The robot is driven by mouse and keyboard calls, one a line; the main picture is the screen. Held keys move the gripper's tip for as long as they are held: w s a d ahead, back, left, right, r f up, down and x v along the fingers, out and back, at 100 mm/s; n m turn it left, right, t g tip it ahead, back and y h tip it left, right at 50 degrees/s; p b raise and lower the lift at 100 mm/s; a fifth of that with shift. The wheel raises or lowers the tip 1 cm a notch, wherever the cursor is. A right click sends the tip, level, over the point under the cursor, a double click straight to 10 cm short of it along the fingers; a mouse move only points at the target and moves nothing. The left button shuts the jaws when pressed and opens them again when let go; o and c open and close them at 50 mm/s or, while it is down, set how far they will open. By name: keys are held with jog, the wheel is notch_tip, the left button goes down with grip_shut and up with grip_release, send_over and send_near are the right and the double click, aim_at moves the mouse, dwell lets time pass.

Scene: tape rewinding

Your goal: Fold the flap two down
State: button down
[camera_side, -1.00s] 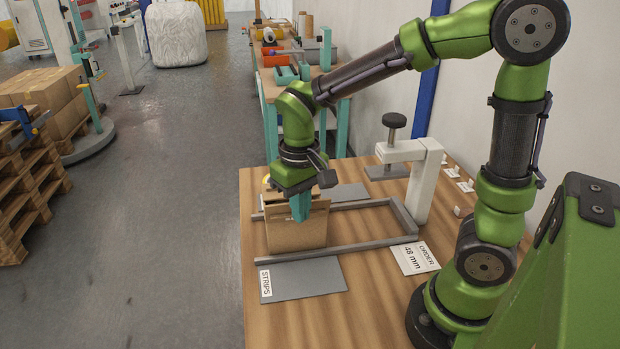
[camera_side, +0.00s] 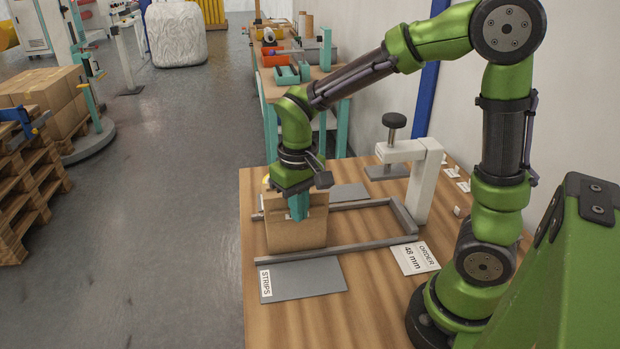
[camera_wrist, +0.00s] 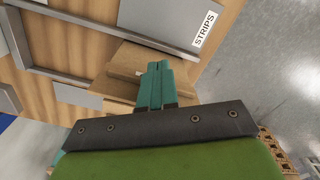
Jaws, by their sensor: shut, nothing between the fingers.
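The open cardboard box (camera_side: 297,236) stands inside the grey rail frame on the wooden table. My gripper (camera_side: 298,214) is shut and empty, pointing down at the top of the box. Its teal fingers overlap the box's upper edge in the side view. In the wrist view my gripper (camera_wrist: 158,66) lies over the box (camera_wrist: 135,57), with cardboard visible on both sides of the fingers. Which flap is flap two, and whether the fingertips touch it, I cannot tell. My wrist and fingers hide much of the box top.
Grey rails (camera_side: 340,247) surround the box. A grey STRIPS mat (camera_side: 308,279) lies in front, and an ORDER 48 mm card (camera_side: 415,258) lies at right. A white clamp stand (camera_side: 425,180) with a black knob rises behind right.

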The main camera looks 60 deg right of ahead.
jog(key=w+d, duration=0.5)
dwell(0.8)
dwell(0.8)
notch_tip(320, 180, up, 7)
dwell(0.7)
jog(key=s+a+r+t+y, duration=0.1)
jog(key=s+a+r+t, duration=0.1)
jog(key=s, duration=0.5)
jog(key=s+a+r+m+t+y, duration=0.1)
jog(key=s+a+t, duration=0.2)
jog(key=s+t, duration=0.2)
jog(key=shift+s+a+r, duration=0.3)
jog(key=shift+s+r, duration=0.05)
jog(key=shift+s, duration=0.7)
